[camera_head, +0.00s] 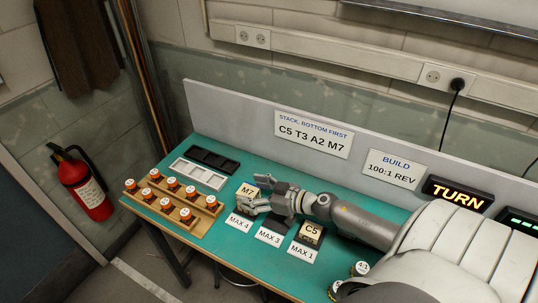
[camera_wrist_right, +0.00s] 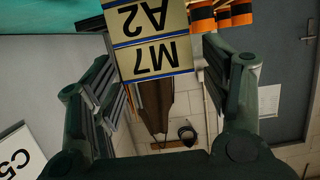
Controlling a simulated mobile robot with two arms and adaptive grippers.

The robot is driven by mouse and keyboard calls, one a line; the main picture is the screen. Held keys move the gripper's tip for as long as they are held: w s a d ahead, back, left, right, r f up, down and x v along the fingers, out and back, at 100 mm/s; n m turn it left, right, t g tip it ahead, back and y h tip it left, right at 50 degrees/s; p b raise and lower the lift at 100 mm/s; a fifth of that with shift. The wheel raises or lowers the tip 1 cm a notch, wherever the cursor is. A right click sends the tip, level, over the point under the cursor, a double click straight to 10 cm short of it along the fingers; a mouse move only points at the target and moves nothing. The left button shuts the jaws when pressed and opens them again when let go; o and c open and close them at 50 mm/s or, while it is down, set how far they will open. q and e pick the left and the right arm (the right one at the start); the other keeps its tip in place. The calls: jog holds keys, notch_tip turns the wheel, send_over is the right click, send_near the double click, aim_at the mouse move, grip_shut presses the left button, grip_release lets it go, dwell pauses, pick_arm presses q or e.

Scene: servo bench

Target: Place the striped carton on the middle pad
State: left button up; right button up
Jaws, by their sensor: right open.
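My right gripper (camera_head: 254,196) is open at the left pad, marked MAX 4, its fingers on either side of the carton marked M7 (camera_head: 248,190). In the right wrist view the M7 carton (camera_wrist_right: 155,60) shows upside down between the open fingers (camera_wrist_right: 160,85), with an A2 carton (camera_wrist_right: 143,20) against it. M7 has a thin blue stripe along its edges; I cannot tell whether it is the striped carton. A C5 carton (camera_head: 312,233) stands on the right pad, marked MAX 1. The middle pad (camera_head: 283,225), marked MAX 3, shows dark and bare, partly under my arm. My left gripper is not in view.
A grey back panel (camera_head: 235,113) with signs borders the green bench. A servo (camera_head: 360,268) is near the front right.

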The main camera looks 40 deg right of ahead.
jog(key=shift+f+b, duration=0.2)
jog(key=shift+b, duration=0.15)
jog(key=b+v, duration=0.1)
jog(key=v, duration=1)
jog(key=shift+r, duration=0.25)
